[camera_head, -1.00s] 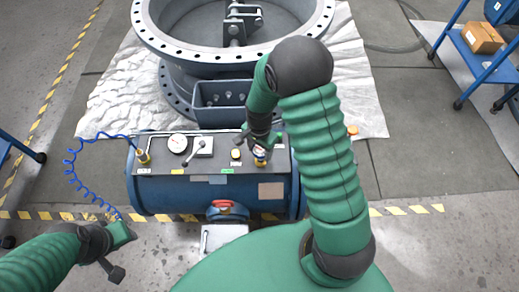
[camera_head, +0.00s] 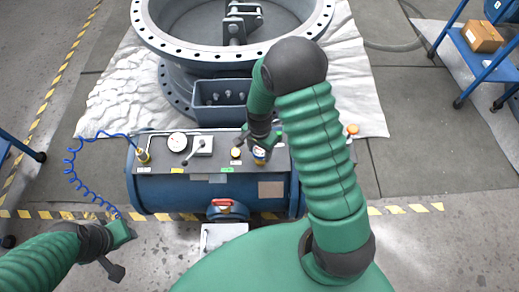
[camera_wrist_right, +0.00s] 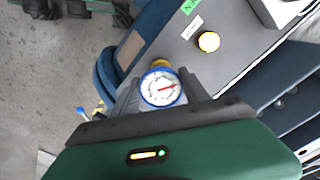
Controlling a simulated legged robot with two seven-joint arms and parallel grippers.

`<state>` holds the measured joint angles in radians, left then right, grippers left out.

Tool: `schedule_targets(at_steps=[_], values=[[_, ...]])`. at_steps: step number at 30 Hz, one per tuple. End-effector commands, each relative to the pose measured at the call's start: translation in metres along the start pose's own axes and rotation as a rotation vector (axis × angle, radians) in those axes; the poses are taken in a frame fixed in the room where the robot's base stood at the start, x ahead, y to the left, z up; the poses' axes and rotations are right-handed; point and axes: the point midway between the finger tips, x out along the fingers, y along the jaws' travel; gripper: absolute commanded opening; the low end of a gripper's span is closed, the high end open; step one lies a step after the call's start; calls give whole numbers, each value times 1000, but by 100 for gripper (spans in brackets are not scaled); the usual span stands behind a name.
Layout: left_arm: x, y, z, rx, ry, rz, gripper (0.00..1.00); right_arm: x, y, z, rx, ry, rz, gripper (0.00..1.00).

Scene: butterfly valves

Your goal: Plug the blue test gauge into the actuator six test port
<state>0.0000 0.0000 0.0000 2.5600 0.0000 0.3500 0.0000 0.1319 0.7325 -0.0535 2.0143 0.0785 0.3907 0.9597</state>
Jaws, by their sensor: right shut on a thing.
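The blue-rimmed test gauge (camera_wrist_right: 160,87) shows its white dial and red needle in the right wrist view, with brass (camera_wrist_right: 160,63) just behind it. My right gripper (camera_head: 261,145) is shut on the gauge (camera_head: 259,156) over the right part of the tank's dark top panel (camera_head: 205,186). Whether the gauge is clear of the panel or touching it, I cannot tell. A yellow round fitting (camera_head: 236,153) sits left of the gauge; it also shows in the right wrist view (camera_wrist_right: 208,41). Its label is unreadable. My left gripper (camera_head: 120,250) hangs low at the left; its jaws are unclear.
The panel carries a white dial (camera_head: 177,142), a lever box (camera_head: 202,146) and a brass fitting (camera_head: 143,156) with a blue coiled hose (camera_head: 75,178). A large flanged valve ring (camera_head: 235,50) and a grey tray (camera_head: 221,112) stand behind. A blue cart (camera_head: 470,50) is at right.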

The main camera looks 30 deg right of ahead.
Motion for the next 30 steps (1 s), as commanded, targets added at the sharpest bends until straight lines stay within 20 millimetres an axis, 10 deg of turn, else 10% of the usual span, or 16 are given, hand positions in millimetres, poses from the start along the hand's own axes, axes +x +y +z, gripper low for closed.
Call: schedule_targets(at_steps=[30], values=[[4,0,1,0,0,0,36,8,0,0,-1,0,0,17]])
